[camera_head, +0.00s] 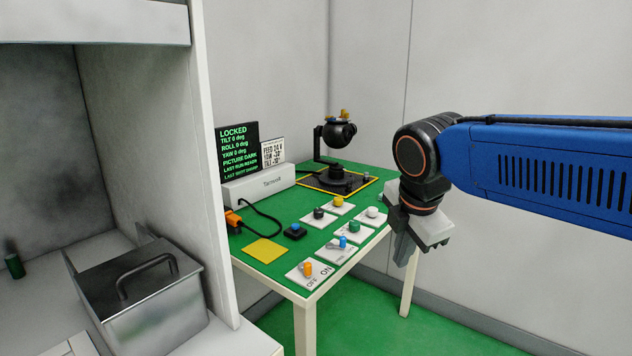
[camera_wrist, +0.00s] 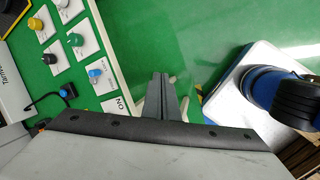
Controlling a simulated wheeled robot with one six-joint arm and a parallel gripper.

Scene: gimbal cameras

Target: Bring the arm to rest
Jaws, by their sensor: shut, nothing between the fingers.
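My gripper (camera_head: 406,250) hangs from the end of my blue arm, in front of the right edge of the green-topped table (camera_head: 262,253) in the head view. Its fingers point down and are shut with nothing between them. In the wrist view the closed fingers (camera_wrist: 161,98) stick up past the dark gripper body, beside the table's edge and over the green floor. The gripper appears apart from the knobs on the table.
Several control plates with coloured knobs, such as the orange one (camera_head: 307,268), stand near the table's front right. A gimbal camera (camera_head: 338,133), a black display (camera_head: 238,150) and a white box (camera_head: 258,186) stand behind. A lidded metal box (camera_head: 145,295) is at left.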

